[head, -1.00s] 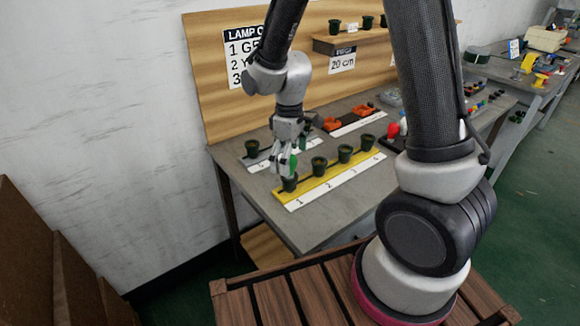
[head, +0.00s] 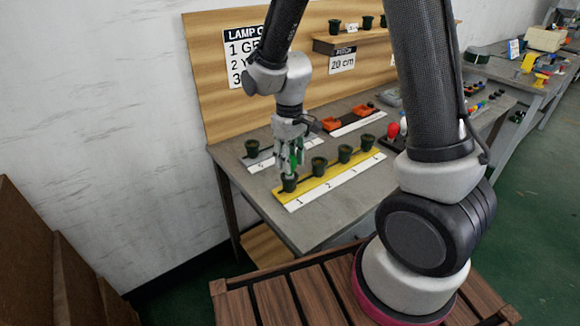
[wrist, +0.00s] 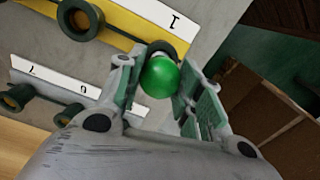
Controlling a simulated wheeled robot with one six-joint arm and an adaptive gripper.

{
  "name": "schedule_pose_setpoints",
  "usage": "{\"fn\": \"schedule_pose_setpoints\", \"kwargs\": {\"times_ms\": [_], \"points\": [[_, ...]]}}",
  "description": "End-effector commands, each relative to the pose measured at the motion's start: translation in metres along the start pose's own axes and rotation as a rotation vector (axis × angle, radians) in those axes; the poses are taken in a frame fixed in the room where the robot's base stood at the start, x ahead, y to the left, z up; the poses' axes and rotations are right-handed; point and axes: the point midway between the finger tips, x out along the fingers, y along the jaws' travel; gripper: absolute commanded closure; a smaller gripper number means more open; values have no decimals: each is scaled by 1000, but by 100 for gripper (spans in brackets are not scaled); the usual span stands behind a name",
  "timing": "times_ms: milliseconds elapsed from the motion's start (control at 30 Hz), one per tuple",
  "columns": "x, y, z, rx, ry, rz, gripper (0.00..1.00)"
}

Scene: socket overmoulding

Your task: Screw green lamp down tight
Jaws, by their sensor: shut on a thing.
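The green lamp (wrist: 160,76) is a round green bulb between my gripper's two fingers in the wrist view. My gripper (head: 293,166) is shut on it and points down over the socket at number 1 (head: 289,185), at the left end of the yellow strip (head: 305,193). The same dark socket shows just beyond the bulb in the wrist view (wrist: 168,45). In the head view the fingers mostly cover the lamp.
Several sockets stand along the yellow strip, the closest at number 2 (head: 319,165). A grey strip with another socket (head: 252,147) lies behind. A red lamp (head: 393,130) stands to the right. The bench top (head: 325,220) is clear in front of the strip.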

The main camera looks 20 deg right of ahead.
Motion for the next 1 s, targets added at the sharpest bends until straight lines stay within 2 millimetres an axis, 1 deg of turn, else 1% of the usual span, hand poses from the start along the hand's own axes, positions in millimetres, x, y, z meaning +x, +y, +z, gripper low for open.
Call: {"fn": "schedule_pose_setpoints", "kwargs": {"times_ms": [100, 367, 467, 600, 700, 1000], "points": [[0, 0, 0, 61, 0, 0, 82], [0, 0, 0, 77, 0, 0, 82], [0, 0, 0, 190, 0, 0, 82], [1, 0, 0, 386, 0, 0, 82], [1, 0, 0, 454, 0, 0, 82], [1, 0, 0, 484, 0, 0, 82]]}}
